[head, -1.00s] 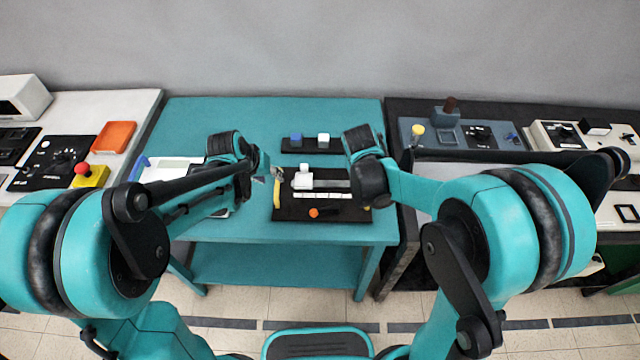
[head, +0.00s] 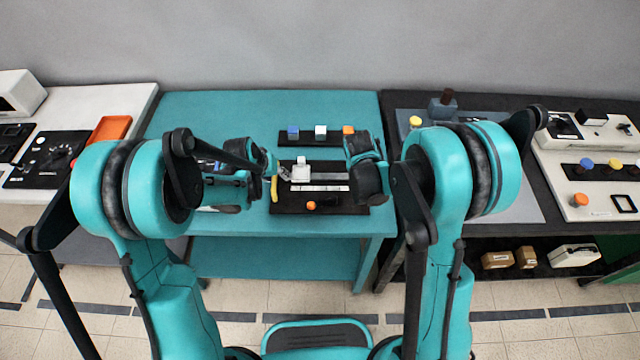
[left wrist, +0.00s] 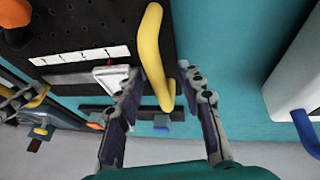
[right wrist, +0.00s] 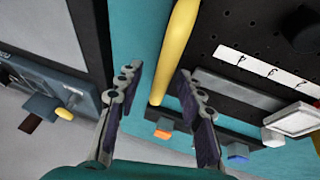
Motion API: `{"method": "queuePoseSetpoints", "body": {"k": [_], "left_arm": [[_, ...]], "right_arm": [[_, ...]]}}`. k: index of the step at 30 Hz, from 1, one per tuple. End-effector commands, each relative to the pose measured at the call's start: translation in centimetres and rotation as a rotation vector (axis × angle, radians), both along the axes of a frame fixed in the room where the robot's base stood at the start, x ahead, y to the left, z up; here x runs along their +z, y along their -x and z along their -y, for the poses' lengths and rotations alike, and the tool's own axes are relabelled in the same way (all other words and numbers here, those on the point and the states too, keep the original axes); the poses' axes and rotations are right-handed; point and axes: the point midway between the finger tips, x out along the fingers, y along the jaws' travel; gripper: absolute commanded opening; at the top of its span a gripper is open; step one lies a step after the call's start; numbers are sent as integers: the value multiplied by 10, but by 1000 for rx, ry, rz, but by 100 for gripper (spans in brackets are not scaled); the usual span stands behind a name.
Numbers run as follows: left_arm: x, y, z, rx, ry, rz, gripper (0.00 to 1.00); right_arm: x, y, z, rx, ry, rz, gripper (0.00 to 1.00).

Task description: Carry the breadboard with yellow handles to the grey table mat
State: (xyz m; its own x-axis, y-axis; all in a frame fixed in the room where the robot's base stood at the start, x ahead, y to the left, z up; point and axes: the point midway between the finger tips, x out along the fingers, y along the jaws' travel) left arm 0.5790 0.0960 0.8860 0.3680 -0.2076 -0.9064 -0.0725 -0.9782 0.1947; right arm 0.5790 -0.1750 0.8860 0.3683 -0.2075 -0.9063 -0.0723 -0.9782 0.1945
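The black breadboard (head: 320,207) lies on the teal table, with white and grey parts and an orange knob on it. Its left yellow handle (head: 274,188) shows in the head view and in the left wrist view (left wrist: 151,50). The other yellow handle (right wrist: 173,55) shows in the right wrist view; my arm hides it in the head view. My left gripper (left wrist: 160,92) is open, with the left handle between its fingers. My right gripper (right wrist: 155,88) is open, with the right handle between its fingers. The grey table mat (head: 525,205) lies on the dark table at the right, partly behind my right arm.
The teal table (head: 220,115) holds a black strip (head: 308,139) with coloured blocks behind the breadboard. A white device with a blue handle (left wrist: 304,128) stands beside the left handle. A yellow-topped part (head: 415,122) stands at the mat's back left. A gap separates the tables.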

Motion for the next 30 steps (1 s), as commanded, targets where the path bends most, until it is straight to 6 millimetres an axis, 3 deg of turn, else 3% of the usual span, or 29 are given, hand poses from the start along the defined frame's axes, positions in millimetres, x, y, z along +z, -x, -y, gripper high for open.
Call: {"method": "queuePoseSetpoints", "body": {"k": [4, 8, 9, 23, 30], "left_arm": [[0, 0, 0, 0, 0, 0, 38], [0, 0, 0, 0, 0, 0, 3], [0, 0, 0, 0, 0, 0, 0], [2, 0, 0, 1, 1, 1, 0], [14, 0, 0, 1, 1, 1, 0]], "right_arm": [[0, 0, 0, 0, 0, 0, 38], [0, 0, 0, 0, 0, 0, 3], [0, 0, 0, 0, 0, 0, 0], [2, 0, 0, 1, 1, 1, 0], [14, 0, 0, 1, 1, 1, 0]]}}
